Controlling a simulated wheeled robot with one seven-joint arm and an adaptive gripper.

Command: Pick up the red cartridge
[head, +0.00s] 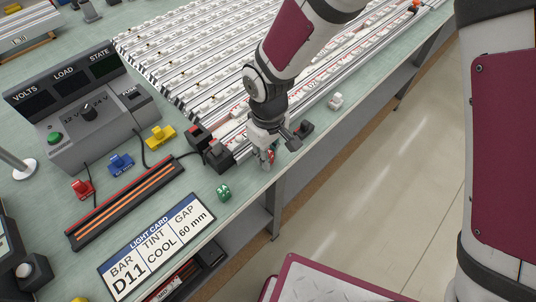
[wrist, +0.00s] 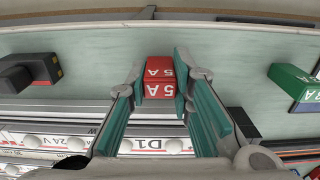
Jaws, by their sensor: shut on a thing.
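The red cartridge is a small block marked "5 A". In the wrist view the cartridge (wrist: 159,77) sits between the two teal-lined fingers of my gripper (wrist: 159,88), with a finger against each side. In the head view my gripper (head: 267,160) is low at the front edge of the bench, and only a sliver of the red cartridge (head: 271,156) shows between the fingers. My gripper is shut on it. Whether the cartridge touches the bench or is a little above it, I cannot tell.
A green cartridge (head: 224,193) stands nearby on the bench. A dark block (head: 303,130) is right of my gripper, and black end blocks (head: 218,156) are left. Long light bars (head: 195,75) fill the back. The light card (head: 157,246) reads D11, COOL, 60 mm.

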